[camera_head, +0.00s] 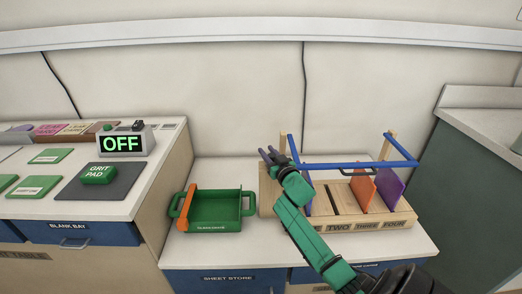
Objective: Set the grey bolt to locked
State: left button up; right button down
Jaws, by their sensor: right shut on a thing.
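My right gripper (271,156) reaches in from the lower right on a green arm and is shut at the left end of the blue bar (345,165) on the wooden rack (395,218). Small dark grey parts show at its tips. I cannot clearly tell the grey bolt from the fingers there, and the hand hides much of that spot. The bolt's setting cannot be read. The blue bar lies across the rack between two wooden posts. My left gripper is not in view.
Orange (362,189) and purple (389,188) sheets stand in the rack. A green tray (228,226) with an orange bar (187,208) stands left of it. Further left are a grit pad (98,174) and a display reading OFF (122,144). A wall rises behind.

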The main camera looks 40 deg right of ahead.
jog(key=c, duration=0.6)
grip_release()
jog(key=shift+a, duration=0.1)
jog(key=shift+o, duration=0.2)
jog(key=v, duration=1.4)
jog(key=shift+s, duration=0.25)
